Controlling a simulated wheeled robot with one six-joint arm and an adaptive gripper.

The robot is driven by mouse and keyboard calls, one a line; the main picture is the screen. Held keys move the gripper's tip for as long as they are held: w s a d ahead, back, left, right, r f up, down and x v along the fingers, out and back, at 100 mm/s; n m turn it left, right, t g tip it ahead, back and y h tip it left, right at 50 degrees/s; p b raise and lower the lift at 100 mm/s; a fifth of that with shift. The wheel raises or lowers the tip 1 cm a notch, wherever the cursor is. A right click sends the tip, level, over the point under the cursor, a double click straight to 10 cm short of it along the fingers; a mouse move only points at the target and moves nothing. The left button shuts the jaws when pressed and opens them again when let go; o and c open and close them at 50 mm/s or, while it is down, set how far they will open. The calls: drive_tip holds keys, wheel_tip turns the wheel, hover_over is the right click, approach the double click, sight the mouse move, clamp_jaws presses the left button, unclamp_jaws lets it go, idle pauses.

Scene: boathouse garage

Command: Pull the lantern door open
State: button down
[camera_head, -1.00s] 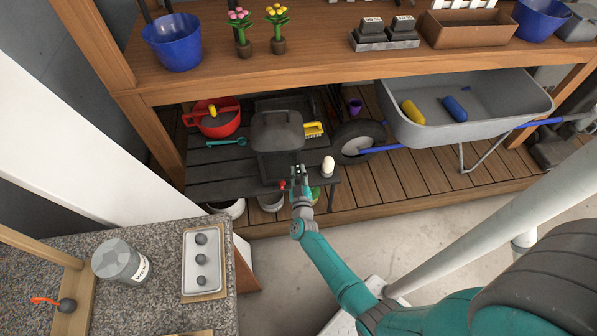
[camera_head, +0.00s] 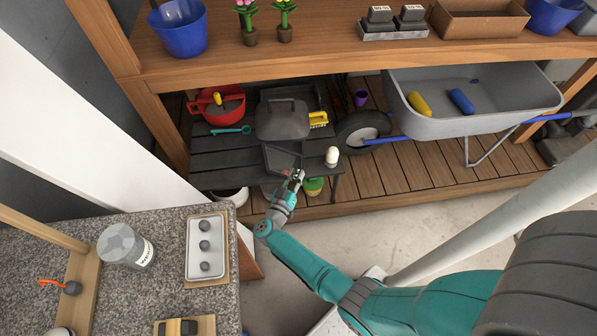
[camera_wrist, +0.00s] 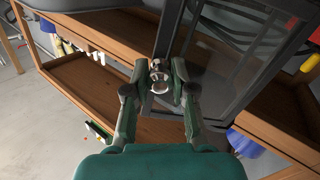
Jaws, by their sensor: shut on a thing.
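The dark grey lantern (camera_head: 282,120), with a handle on its lid, stands on a low dark slatted bench under the shelf. Its framed glass door (camera_head: 281,158) shows below the lid, and the pane (camera_wrist: 222,72) fills much of the upper right in the wrist view. My gripper (camera_head: 297,177) is at the door's right edge. In the wrist view my gripper (camera_wrist: 160,78) is shut on the small metal door knob (camera_wrist: 160,87) beside the dark frame. The door looks at an angle to the lantern body; how wide the gap is cannot be told.
A red pot (camera_head: 218,105) stands left, a wheelbarrow (camera_head: 470,105) right. A granite counter (camera_head: 150,285) is at lower left.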

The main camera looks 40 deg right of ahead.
drive_tip(key=shift+a+g, duration=0.3)
drive_tip(key=shift+a, duration=0.1)
drive_tip(key=shift+m, duration=0.3)
drive_tip(key=c, duration=0.9)
unclamp_jaws()
drive_tip(key=shift+c, duration=0.2)
drive_tip(key=shift+r, duration=0.1)
wheel_tip(320, 180, up, 10)
drive_tip(key=shift+f, duration=0.1)
